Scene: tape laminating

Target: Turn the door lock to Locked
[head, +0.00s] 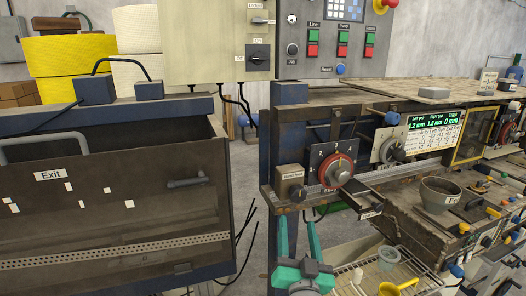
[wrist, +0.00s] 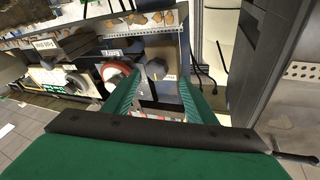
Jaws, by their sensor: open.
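The lock switch (head: 260,21) is a small light-grey knob high on the beige control panel in the head view. Its lever lies about level, pointing right. The lock switch is not identifiable in the wrist view.
A black On/Off switch (head: 258,57) sits just below the lock switch. A red-rimmed dial (head: 337,170) and a small brown box (head: 291,185) jut out near my gripper. The dark machine labelled Exit (head: 85,190) stands left. Cables hang in the gap.

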